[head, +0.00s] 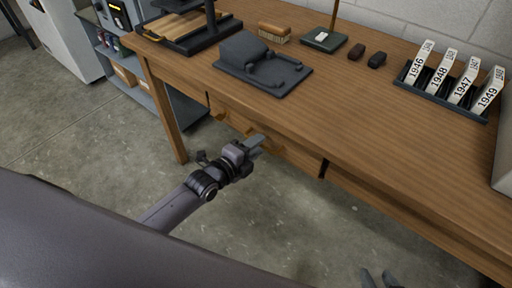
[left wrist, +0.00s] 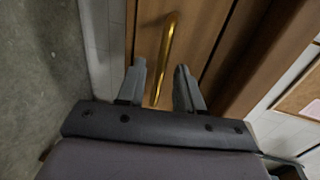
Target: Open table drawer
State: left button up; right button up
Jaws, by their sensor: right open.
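The wooden table (head: 400,140) has a drawer (head: 300,158) under its top, with its front looking about flush with the apron. A brass bar handle (left wrist: 167,50) is on the drawer front. My left gripper (head: 257,143) is at the drawer front and hides part of the handle in the head view. In the left wrist view its two fingers (left wrist: 160,75) are apart, with the handle showing between them; contact cannot be told. My right gripper (head: 380,276) is open and empty at the bottom edge of the head view, away from the drawer.
On the table are a dark grey moulded tray (head: 285,88), a brush (head: 274,33), a small green-topped stand (head: 323,41), two small dark blocks (head: 366,56) and a rack of year cards (head: 440,98). A shelf unit (head: 130,68) stands left. The floor in front is clear.

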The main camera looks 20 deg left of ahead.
pick_arm(q)
jog(key=shift+w+d, duration=0.1)
jog(key=shift+w, duration=0.15)
grip_shut()
dwell(1.4)
